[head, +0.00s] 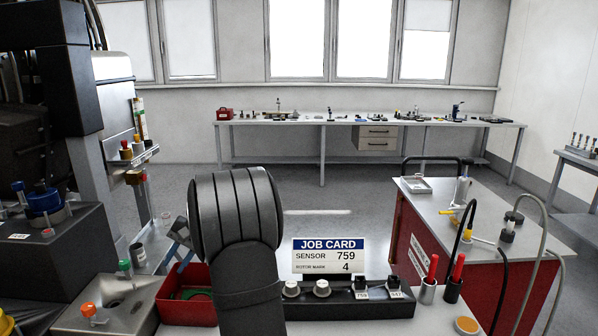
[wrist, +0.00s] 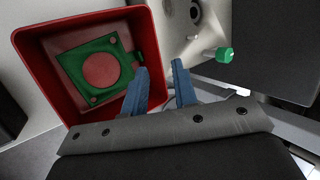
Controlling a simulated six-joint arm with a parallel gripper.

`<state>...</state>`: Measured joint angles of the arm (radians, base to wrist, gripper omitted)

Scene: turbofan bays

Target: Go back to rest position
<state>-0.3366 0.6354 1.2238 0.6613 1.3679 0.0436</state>
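My gripper (wrist: 160,68) shows two blue fingers in the wrist view. They stand apart with nothing between them, so it is open and empty. The left finger overlaps the right side of a red bin (wrist: 30,60), and the right finger is just outside it. A green square piece (wrist: 72,62) with a red round middle lies in the bin. In the head view my arm hides most of the gripper, and one blue finger (head: 186,259) shows above the red bin (head: 188,312).
A metal fixture (wrist: 172,22) with a green-capped plug (wrist: 224,55) stands beside the bin. A job card (head: 328,257) reads sensor 759, rotor mark 4, behind a black rack (head: 340,308). A red-sided cart (head: 425,250) stands right. Dark machinery (head: 40,110) fills the left. Open floor lies beyond.

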